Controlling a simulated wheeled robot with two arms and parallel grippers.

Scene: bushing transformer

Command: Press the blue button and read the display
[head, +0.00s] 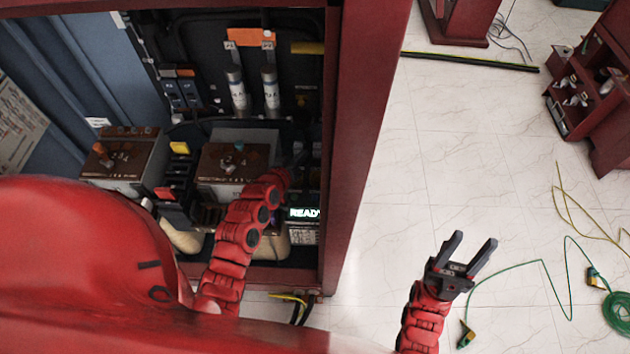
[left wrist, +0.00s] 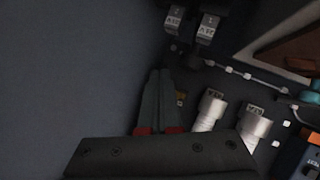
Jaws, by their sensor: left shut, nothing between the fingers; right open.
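A small display (head: 303,213) with bright letters reading "READY" is lit at the lower right inside the open cabinet; its right end is cut off by the cabinet's frame. I cannot make out a blue button in either view. My left gripper (head: 298,156) is inside the cabinet, above the display and close to the right-hand frame, dark against a dark background. In the left wrist view its fingers (left wrist: 158,98) are together and empty. My right gripper (head: 472,243) is outside the cabinet, over the floor, with its two fingers spread and nothing between them.
The cabinet's red frame (head: 367,130) stands just right of my left gripper. Inside are brown-topped blocks (head: 237,160) and silver cylinders (head: 270,90). Green cable (head: 520,264) lies on the tiled floor, and a red cabinet (head: 600,90) stands far right.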

